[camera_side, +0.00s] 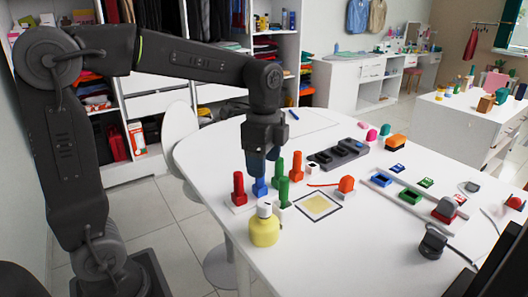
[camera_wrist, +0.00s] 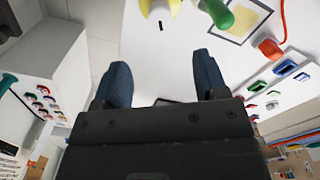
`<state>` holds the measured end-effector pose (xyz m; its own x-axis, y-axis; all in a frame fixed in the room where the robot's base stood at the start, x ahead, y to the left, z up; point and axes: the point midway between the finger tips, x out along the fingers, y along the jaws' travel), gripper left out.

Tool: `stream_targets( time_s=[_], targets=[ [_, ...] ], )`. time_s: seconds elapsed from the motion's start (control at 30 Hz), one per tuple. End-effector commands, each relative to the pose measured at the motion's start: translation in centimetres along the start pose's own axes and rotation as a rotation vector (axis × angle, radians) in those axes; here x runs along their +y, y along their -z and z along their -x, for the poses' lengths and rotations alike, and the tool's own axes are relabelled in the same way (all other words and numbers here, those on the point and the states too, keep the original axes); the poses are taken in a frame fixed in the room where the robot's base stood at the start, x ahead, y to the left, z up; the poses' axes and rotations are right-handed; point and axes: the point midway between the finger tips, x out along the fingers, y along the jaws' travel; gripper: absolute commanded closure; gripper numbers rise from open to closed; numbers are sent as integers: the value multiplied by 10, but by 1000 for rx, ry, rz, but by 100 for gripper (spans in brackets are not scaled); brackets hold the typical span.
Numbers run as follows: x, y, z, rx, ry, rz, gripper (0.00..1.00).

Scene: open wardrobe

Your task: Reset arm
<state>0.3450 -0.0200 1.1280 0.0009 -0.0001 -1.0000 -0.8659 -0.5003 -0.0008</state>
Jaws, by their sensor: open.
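My gripper (camera_side: 262,165) hangs pointing down over the white table, at the cluster of coloured pegs. In the wrist view its two dark blue fingers (camera_wrist: 160,75) are wide apart, with only white table top between them. A blue peg (camera_side: 259,187) stands just below the fingers in the side view; I cannot tell whether they touch. A red peg (camera_side: 238,190) is to the left, and a green peg (camera_side: 279,172) and an orange peg (camera_side: 296,166) are to the right. My arm is raised and bent, reaching from the left.
A yellow bottle (camera_side: 264,229) with a white cap stands in front of the pegs. A framed yellow square (camera_side: 318,205) lies to the right, with a black tray (camera_side: 338,155) behind it. Small coloured items fill the table's right side. Wardrobe shelves (camera_side: 110,100) stand behind my arm.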

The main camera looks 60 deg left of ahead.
Motion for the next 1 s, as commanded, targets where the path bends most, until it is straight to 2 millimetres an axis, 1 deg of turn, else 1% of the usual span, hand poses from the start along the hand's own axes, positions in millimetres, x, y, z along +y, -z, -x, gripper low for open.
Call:
stream_targets(
  time_s=[0.03, 0.1, 0.2, 0.53, 0.63, 0.67, 0.77, 0.87, 0.9, 1.0],
  targets=[
    [0, 0, 6, 1, 1, 0, 34],
    [0, 0, 13, 0, 0, 0, 34],
    [0, 0, 17, 0, 0, 0, 34],
    [0, 0, 18, 0, 0, 1, 34],
    [6, -2, 20, 7, 14, 30, 34],
    [9, -3, 21, 12, 24, 53, 34],
    [29, -8, 25, 47, 77, 178, 34],
    [57, -17, 26, 111, 145, 363, 34],
    [68, -21, 25, 143, 169, 444, 34],
    [94, -30, 19, 231, 218, 637, 34]
  ],
)
